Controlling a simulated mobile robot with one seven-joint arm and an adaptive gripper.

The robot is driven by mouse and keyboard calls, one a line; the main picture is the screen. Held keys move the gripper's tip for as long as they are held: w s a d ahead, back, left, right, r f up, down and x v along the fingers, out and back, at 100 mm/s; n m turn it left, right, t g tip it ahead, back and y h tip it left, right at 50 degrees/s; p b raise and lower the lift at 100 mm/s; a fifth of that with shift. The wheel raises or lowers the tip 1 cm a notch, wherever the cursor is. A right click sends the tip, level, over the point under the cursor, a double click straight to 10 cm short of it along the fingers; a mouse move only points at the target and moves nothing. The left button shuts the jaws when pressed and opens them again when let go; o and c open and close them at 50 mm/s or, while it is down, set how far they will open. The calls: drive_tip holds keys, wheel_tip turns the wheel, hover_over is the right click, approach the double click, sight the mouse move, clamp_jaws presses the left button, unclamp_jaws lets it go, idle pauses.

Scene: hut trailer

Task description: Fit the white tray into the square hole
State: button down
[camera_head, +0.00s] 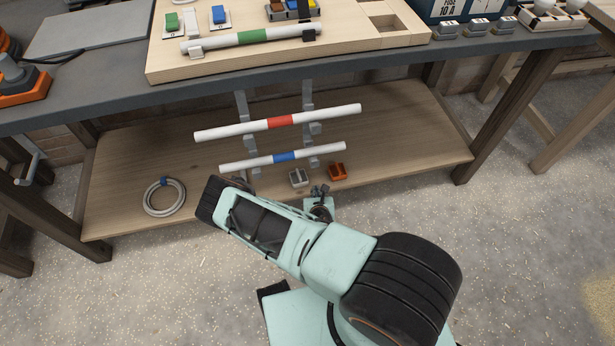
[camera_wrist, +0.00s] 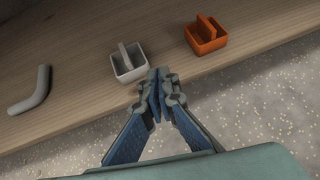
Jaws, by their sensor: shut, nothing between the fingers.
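The white tray (camera_head: 299,178) sits on the lower wooden shelf near its front edge. In the wrist view the white tray (camera_wrist: 125,72) is a small open box with an upright bar across its middle. My gripper (camera_wrist: 158,78) is shut and empty, its tips just in front of the tray's near right corner in that picture; whether they touch it I cannot tell. My gripper (camera_head: 320,190) also shows small in the head view, right of the tray. A square recess (camera_head: 388,22) is in the light wooden board on the bench top, and it looks empty.
An orange tray (camera_wrist: 207,36) stands right of the white one. A bent grey piece (camera_wrist: 32,92) lies to the left. White tubes with red (camera_head: 280,123) and blue (camera_head: 284,157) bands hang on brackets above the shelf. A coiled hose (camera_head: 164,197) lies at the shelf's left.

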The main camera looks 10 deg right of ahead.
sight(298, 175)
drive_tip(key=a+f+n+y, duration=0.2)
drive_tip(key=a, duration=0.2)
drive_tip(key=shift+t, duration=0.3)
drive_tip(key=w+b, duration=0.1)
drive_tip(key=w, duration=0.7)
drive_tip(key=w+b, duration=0.1)
drive_tip(key=w, duration=0.3)
drive_tip(key=shift+f+b, duration=0.3)
drive_tip(key=shift+a+f+b, duration=0.1)
drive_tip(key=shift+f+b, duration=0.25)
drive_tip(key=shift+s, duration=0.1)
drive_tip(key=shift+s+f, duration=0.1)
drive_tip(key=shift+f, duration=0.05)
